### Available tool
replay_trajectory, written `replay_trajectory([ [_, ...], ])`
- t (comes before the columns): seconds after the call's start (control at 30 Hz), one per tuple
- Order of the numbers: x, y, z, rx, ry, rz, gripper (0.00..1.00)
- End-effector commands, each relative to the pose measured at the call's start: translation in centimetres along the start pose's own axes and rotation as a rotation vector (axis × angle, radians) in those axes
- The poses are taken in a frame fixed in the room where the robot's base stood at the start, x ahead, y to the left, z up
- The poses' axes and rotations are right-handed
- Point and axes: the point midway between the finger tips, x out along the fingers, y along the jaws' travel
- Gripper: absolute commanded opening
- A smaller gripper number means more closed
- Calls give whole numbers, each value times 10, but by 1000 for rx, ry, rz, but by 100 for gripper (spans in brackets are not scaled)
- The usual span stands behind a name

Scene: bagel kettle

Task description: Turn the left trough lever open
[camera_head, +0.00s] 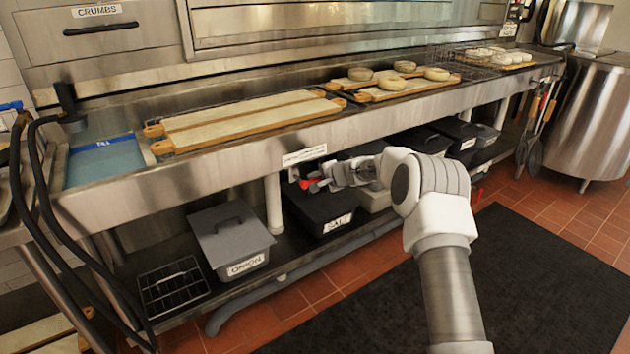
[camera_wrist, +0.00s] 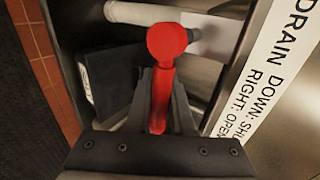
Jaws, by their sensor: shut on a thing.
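The red trough lever (camera_wrist: 165,48) has a round knob and a straight red shank in the wrist view. My gripper (camera_wrist: 162,85) is shut on the shank, with a dark finger on each side of it. The knob sticks out past the fingertips. In the head view a little of the red lever (camera_head: 307,183) shows beside my gripper (camera_head: 318,181), under the trough's front edge. A label (camera_wrist: 275,75) beside it reads "DRAIN DOWN: SHU…" and "RIGHT: OPEN", partly cut off. The lever's pivot is not clearly visible.
The steel trough (camera_head: 200,175) runs above my gripper, with boards on top. A white pipe (camera_head: 273,203) stands left of my gripper. The salt bin (camera_head: 318,212) sits on the shelf below, and the onion bin (camera_head: 230,240) is further left. A black mat (camera_head: 540,290) covers the floor in front.

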Motion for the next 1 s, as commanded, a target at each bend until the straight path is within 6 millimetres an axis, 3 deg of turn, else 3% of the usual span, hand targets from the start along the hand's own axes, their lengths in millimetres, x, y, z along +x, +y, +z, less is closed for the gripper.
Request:
replay_trajectory([
  [0.03,-1,0,-2,-1,4,0,22],
  [0.2,0,0,-1,-1,3,0,51],
  [0.63,-8,-1,-2,2,3,-1,51],
  [1.0,-67,-1,-2,2,4,-1,51],
])
